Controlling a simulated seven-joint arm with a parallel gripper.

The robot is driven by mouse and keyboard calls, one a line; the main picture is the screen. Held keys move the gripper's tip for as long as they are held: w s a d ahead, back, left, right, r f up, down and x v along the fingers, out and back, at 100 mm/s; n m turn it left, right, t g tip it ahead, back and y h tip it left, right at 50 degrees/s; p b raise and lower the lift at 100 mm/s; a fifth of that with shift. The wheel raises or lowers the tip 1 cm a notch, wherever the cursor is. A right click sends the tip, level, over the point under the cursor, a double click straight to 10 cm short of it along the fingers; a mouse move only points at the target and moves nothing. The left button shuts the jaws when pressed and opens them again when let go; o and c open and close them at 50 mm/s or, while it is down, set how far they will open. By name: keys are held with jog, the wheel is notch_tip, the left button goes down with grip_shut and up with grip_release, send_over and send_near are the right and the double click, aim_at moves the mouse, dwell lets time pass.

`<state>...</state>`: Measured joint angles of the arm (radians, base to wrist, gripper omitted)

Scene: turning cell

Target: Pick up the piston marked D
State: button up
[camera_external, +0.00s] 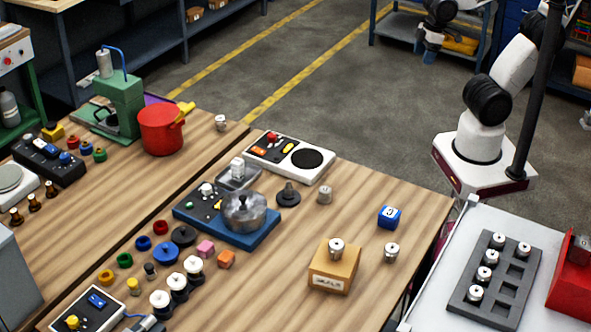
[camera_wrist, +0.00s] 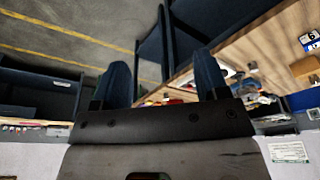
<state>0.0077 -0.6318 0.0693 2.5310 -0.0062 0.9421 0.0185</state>
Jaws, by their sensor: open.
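Several small silvery pistons stand about in the external view. One (camera_external: 336,249) is on top of a cardboard box (camera_external: 331,275), one (camera_external: 391,252) is on the table right of it, and one (camera_external: 324,195) is farther back. Another (camera_external: 221,122) stands near the table's far edge. More pistons (camera_external: 484,275) sit in a grey tray (camera_external: 470,312) at the right. Their letters are too small to read, so I cannot tell which is D. My gripper (camera_external: 430,57) is high at the back, far from them; its two blue fingers are apart and empty in the wrist view (camera_wrist: 163,78).
A blue cube (camera_external: 389,217) stands near the table's right side. A blue-based machine (camera_external: 228,222), red pot (camera_external: 161,130) and coloured rings crowd the left and middle. A red block (camera_external: 571,285) stands beside the tray. A dark post (camera_external: 535,90) rises by my base.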

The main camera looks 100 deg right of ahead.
jog(key=w+a+f+m+g+y, duration=0.1)
jog(key=w+a+m+y, duration=0.2)
jog(key=w+a, duration=0.2)
jog(key=w+a+f+m+y, duration=0.2)
jog(key=w+a, duration=0.3)
jog(key=w, duration=0.1)
jog(key=m+t+y, duration=0.4)
jog(key=m+y, duration=0.3)
jog(key=m, duration=1.1)
send_near(326, 187)
jog(key=shift+w+a+f, duration=0.35)
jog(key=shift+w+a, duration=0.05)
jog(key=shift+a, duration=0.15)
jog(key=shift+x, duration=1.3)
jog(key=shift+x, duration=2.6)
